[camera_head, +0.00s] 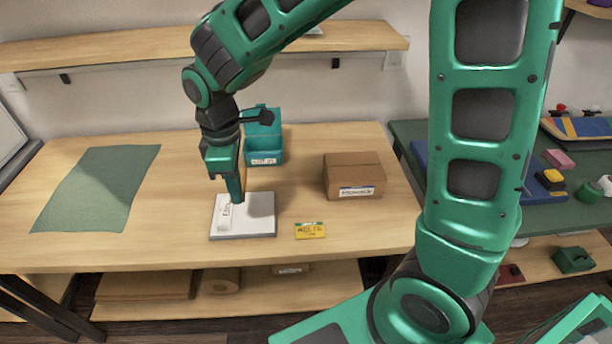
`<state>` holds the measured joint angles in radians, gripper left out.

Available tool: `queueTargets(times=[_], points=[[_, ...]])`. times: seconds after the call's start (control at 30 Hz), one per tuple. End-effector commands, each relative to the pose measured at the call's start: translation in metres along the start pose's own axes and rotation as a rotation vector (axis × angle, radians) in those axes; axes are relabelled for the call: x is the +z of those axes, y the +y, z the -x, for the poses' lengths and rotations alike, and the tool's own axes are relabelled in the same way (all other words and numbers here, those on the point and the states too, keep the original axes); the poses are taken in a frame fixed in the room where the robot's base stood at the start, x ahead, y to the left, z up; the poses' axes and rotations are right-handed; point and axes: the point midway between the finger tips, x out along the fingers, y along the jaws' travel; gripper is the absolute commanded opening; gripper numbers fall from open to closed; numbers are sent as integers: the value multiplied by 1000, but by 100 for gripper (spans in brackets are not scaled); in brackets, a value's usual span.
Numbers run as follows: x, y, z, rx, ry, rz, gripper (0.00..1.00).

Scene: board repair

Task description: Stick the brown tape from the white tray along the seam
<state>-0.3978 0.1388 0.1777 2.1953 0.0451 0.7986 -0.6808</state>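A flat white slab (260,215), which may be the white tray, lies on the wooden table. A small pale piece with dark lettering (225,216) lies on its left half. My gripper (237,199) points down over the slab's middle, its tip at or just above the surface. The fingers overlap from this side, so I cannot tell whether they are open or hold anything. I cannot make out the brown tape or a seam on the slab. A closed brown cardboard box (340,170) with a white label and a line across its top stands to the right.
A yellow labelled card (310,230) lies right of the slab. An open teal box (265,143) stands behind my gripper. A green mat (98,187) covers the left of the table. A green side table (545,205) with small objects is at right. Shelves run above and below.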

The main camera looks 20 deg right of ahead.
Motion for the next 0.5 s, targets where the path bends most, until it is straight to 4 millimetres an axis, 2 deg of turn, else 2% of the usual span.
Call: queueTargets(times=[0.17,0.27,0.37,0.5], points=[[5,6,1,0,0,-38,0],[17,20,3,1,0,-133,0],[38,40,5,1,0,-285,0],[75,70,11,1,0,-547,0]])
